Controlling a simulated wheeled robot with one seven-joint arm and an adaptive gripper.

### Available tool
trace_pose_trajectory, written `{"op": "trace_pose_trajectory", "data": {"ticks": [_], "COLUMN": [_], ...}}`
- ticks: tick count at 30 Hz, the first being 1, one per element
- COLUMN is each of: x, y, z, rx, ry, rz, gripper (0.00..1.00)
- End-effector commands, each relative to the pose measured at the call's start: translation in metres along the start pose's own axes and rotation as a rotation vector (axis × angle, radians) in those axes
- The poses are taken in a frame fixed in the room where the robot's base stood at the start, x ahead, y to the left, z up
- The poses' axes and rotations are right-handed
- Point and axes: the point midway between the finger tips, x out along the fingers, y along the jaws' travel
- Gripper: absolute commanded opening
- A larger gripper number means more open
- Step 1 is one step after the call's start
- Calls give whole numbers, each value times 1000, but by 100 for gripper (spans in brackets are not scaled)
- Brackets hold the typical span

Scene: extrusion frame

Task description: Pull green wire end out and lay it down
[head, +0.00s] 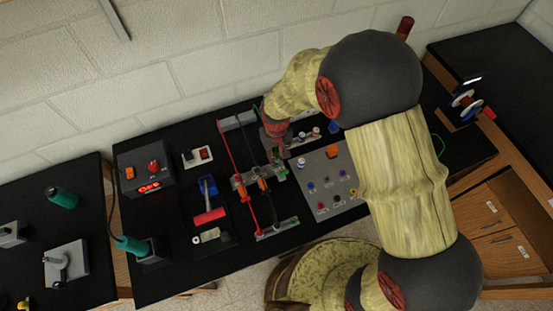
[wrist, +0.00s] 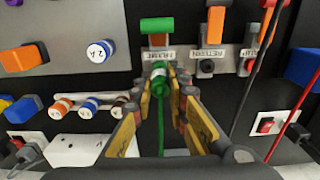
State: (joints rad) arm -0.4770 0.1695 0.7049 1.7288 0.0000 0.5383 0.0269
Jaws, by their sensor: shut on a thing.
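My gripper (wrist: 160,88) is shut on the green wire end (wrist: 158,69), a green tip with a pale ring, in the wrist view. The end sits right at the grey terminal labelled FRAME (wrist: 158,54), below a green block (wrist: 157,25). I cannot tell whether its tip is still in the terminal. In the head view, my gripper (head: 277,152) is over the terminal row, and the wire end is too small to make out.
A red wire (wrist: 295,110) runs at the right. A grey panel with knobs (head: 325,185) lies right of the frame. Black bench (head: 165,280) is bare at front left.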

Motion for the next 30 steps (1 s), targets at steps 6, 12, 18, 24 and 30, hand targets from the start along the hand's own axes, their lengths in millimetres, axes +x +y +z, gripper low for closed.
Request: {"op": "trace_pose_trajectory", "data": {"ticks": [6,12,18,24,30], "x": [-9,-16,-23,-31,-37], "y": [0,0,0,0,0], "z": [0,0,0,0,0], "rx": [0,0,0,0,0], "ry": [0,0,0,0,0], "rz": [0,0,0,0,0], "gripper": [0,0,0,0,0]}}
